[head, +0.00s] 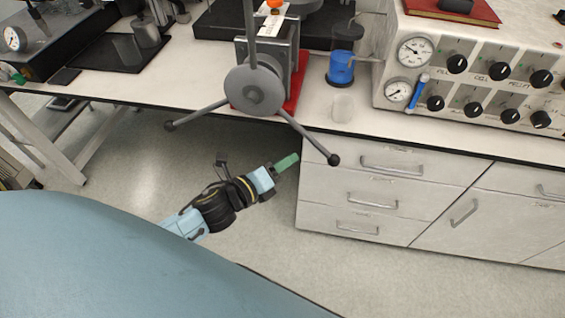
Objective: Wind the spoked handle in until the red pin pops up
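The spoked handle (257,90) is a grey hub with three spokes, mounted at the front edge of the bench. One spoke points up, one down-left and one down-right, the lower two ending in dark balls. An orange-red piece (276,4) shows at the top edge, above the metal block behind the hub; I cannot tell whether it is the red pin. My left gripper (287,162) has green fingertips and is below the hub, left of the lower-right spoke's ball, apparently not touching it. Its finger gap does not show. My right gripper is out of view.
A blue-filled beaker (341,68) and a small clear beaker (342,108) stand right of the handle. A control box (470,75) with gauges and knobs stands further right. White drawers (375,185) are below the bench. Open floor lies under the handle.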

